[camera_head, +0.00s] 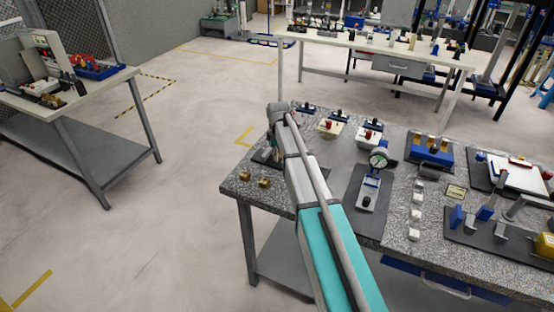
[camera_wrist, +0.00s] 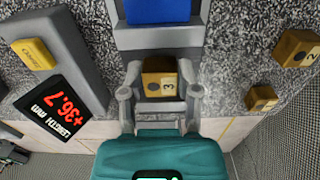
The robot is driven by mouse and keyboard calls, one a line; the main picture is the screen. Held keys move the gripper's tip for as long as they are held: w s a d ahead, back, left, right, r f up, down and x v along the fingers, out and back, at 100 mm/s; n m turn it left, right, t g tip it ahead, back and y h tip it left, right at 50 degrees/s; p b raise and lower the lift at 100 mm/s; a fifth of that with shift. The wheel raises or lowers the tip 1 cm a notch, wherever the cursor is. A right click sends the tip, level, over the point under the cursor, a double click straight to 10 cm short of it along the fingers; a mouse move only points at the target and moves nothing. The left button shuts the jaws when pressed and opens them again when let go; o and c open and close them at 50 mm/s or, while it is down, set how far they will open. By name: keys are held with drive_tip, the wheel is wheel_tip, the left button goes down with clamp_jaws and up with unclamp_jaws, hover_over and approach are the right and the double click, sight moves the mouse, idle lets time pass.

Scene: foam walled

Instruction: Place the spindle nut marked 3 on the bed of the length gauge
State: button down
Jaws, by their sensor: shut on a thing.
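The spindle nut marked 3 (camera_wrist: 160,84) is a brass-coloured block with a dark spot and a white label. In the wrist view it sits between the fingers of my gripper (camera_wrist: 161,92), which is shut on it. The length gauge shows its grey bed (camera_wrist: 158,38), a blue block (camera_wrist: 158,9) above it in the picture, and a display (camera_wrist: 62,108) reading +36.7 mm at the left. The nut is at the near end of the bed; I cannot tell whether it touches it. In the head view my arm hides the nut and most of the gauge.
A brass nut marked 2 (camera_wrist: 296,48) and another brass nut (camera_wrist: 262,98) lie to the right on the speckled table, near its edge. A yellow tag (camera_wrist: 33,54) is at the left. A dial gauge on a stand (camera_head: 379,160) stands right of my arm.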

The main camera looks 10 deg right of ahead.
drive_tip(key=shift+f, duration=0.4)
drive_tip(key=shift+c, duration=1.7)
unclamp_jaws()
drive_tip(key=shift+r, duration=0.1)
drive_tip(key=shift+r, duration=0.2)
wheel_tip(320, 180, up, 12)
drive_tip(key=p, duration=1.2)
drive_tip(key=shift+s, duration=0.1)
drive_tip(key=s+m, duration=1)
drive_tip(key=s, duration=1.9)
drive_tip(key=shift+a+m, duration=0.25)
drive_tip(key=shift+m, duration=0.15)
